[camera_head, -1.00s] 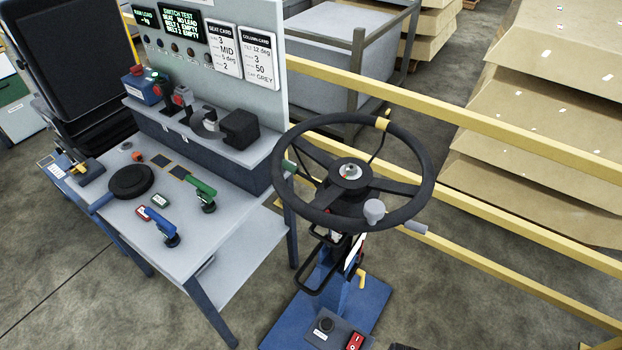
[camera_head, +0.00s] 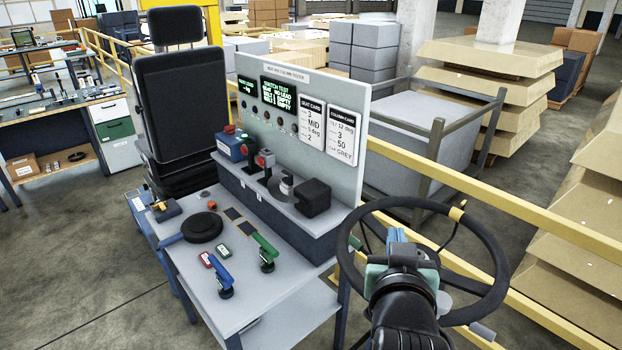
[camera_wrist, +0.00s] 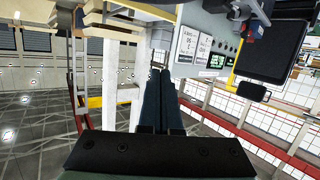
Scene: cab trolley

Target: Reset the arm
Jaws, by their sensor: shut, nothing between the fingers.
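My gripper (camera_head: 396,236) shows at the lower right of the head view, at the end of my dark arm, in front of the black steering wheel (camera_head: 486,230). It hides part of the wheel's hub and spokes. In the wrist view my gripper (camera_wrist: 161,72) has its two blue fingers together, with nothing between them. I cannot tell from these frames whether my arm touches the wheel.
A grey bench (camera_head: 180,256) on the left carries blue and green handles and a black round pad. Its upright panel (camera_head: 352,95) holds cards and screens. A black seat (camera_head: 180,85) stands behind. A yellow rail (camera_head: 470,187) runs behind the wheel.

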